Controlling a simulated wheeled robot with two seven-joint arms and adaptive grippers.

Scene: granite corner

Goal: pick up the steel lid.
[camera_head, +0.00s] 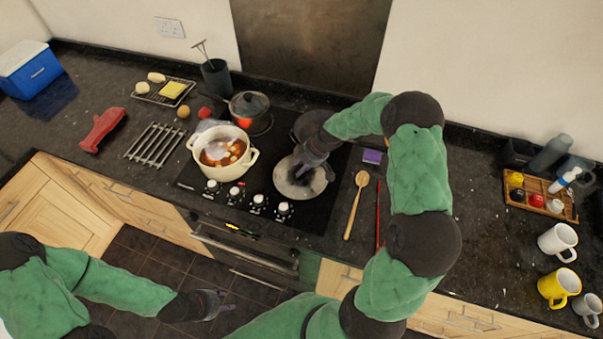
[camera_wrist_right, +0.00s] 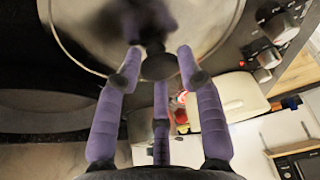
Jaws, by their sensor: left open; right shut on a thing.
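The round steel lid (camera_head: 290,190) is over the front right of the black hob in the head view. It fills the top of the right wrist view (camera_wrist_right: 215,25), with the fingers mirrored in its surface. My right gripper (camera_head: 306,166) is shut on the lid's dark knob (camera_wrist_right: 160,66), its purple fingers around it in the right wrist view. The hand hides part of the lid. I cannot tell whether the lid touches the hob. My left gripper (camera_head: 218,305) is open and empty, low over the floor in front of the counter.
A cream pot (camera_head: 248,160) of soup stands left of the lid. A small lidded pot (camera_head: 248,105) is behind it, over a red glow. A dark pan (camera_head: 308,125) is partly behind my right arm. A wooden spoon (camera_head: 353,210) and purple sponge (camera_head: 372,156) lie right of the hob.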

